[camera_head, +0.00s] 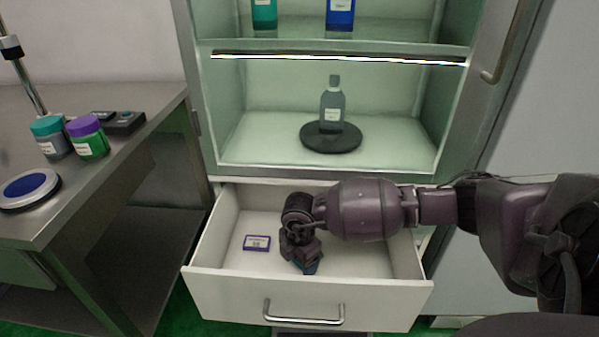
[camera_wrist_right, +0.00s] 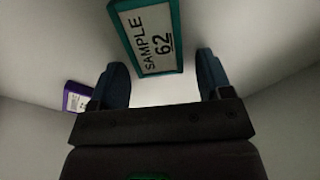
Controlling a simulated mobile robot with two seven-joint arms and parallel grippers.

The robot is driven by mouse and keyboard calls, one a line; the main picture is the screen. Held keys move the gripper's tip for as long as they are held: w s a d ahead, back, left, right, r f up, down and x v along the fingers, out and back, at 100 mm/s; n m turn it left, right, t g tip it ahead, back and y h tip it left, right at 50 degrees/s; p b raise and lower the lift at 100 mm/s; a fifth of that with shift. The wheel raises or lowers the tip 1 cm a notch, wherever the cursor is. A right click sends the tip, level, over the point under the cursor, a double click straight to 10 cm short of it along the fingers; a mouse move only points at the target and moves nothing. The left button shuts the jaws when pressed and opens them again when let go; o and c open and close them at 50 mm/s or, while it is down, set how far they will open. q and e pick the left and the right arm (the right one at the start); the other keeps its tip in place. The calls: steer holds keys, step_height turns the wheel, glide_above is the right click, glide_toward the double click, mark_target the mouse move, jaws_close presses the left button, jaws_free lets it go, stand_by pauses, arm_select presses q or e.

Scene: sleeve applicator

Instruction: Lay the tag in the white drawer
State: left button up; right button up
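The white drawer (camera_head: 305,304) is pulled out below the cabinet. A teal-framed tag reading "SAMPLE 62" (camera_wrist_right: 151,38) shows in the right wrist view, just beyond my fingertips, apparently lying on the drawer floor. A purple-framed tag (camera_head: 257,242) lies in the drawer's left part; it also shows at the left in the wrist view (camera_wrist_right: 77,97). My right gripper (camera_head: 306,266) points down inside the drawer. Its fingers (camera_wrist_right: 164,77) are spread, with a gap between the right finger and the teal tag. The gripper mostly hides the teal tag in the head view. My left gripper is out of view.
Above the drawer, the open cabinet holds a grey bottle (camera_head: 332,107) on a dark round base (camera_head: 330,138). A metal table (camera_head: 130,150) at left carries a teal-lidded jar (camera_head: 50,138), a purple-lidded jar (camera_head: 88,138) and a round blue-topped device (camera_head: 28,188). The drawer walls surround my right gripper.

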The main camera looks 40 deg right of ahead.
arm_select(q)
steer(key=shift+s+a+r+n+g+p, duration=0.3)
steer(key=shift+s+r+n+g+p, duration=0.15)
steer(key=shift+p, duration=1.7)
arm_select(e)
step_height(320, 180, up, 12)
steer(key=shift+r, duration=0.2)
arm_select(q)
steer(key=shift+f, duration=0.15)
